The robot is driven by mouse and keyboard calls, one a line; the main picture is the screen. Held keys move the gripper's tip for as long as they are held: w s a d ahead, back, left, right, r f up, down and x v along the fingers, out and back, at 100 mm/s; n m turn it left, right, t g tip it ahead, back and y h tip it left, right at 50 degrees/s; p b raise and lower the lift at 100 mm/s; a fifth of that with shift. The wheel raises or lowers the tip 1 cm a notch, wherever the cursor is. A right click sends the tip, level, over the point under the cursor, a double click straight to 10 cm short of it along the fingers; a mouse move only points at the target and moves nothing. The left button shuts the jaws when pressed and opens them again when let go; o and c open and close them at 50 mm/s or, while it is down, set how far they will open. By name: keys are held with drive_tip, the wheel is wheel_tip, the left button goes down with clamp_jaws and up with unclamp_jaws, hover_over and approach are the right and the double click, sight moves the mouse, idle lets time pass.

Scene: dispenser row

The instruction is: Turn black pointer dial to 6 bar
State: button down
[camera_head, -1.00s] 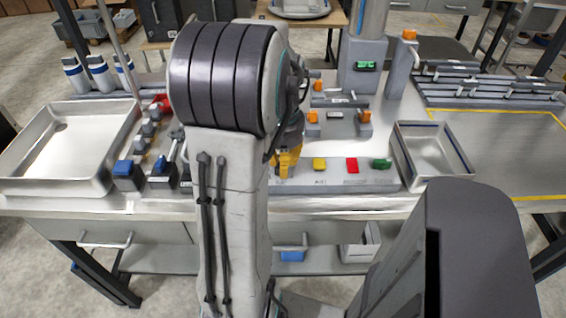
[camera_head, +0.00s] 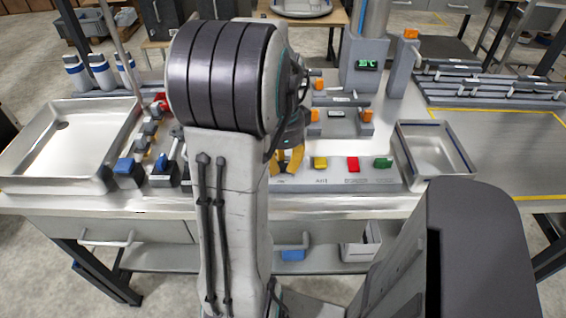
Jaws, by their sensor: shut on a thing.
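My gripper (camera_head: 288,160) is at the left part of the low grey control panel (camera_head: 335,184), to the left of its yellow button. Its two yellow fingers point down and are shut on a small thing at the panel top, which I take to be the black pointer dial. The dial is hidden by the fingers and my arm, so its pointer and scale cannot be read. A small display (camera_head: 367,65) with green marks is on the grey column base behind; its figures are too small to read.
Yellow (camera_head: 320,163), red (camera_head: 353,164) and green (camera_head: 382,162) controls stand close to the right of my gripper. Orange-capped valves (camera_head: 367,115) are behind. A steel tray (camera_head: 437,155) is at right, a larger one (camera_head: 22,186) at left, with blue-topped levers (camera_head: 125,166) beside it.

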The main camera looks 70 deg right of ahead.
sight(281, 164)
drive_tip(key=m, duration=0.4)
drive_tip(key=shift+a+f, duration=0.1)
drive_tip(key=shift+w+m, duration=0.15)
drive_tip(key=shift+m, duration=2.05)
drive_tip(key=c, duration=1)
unclamp_jaws()
drive_tip(key=shift+c, duration=0.2)
wheel_tip(281, 164, up, 12)
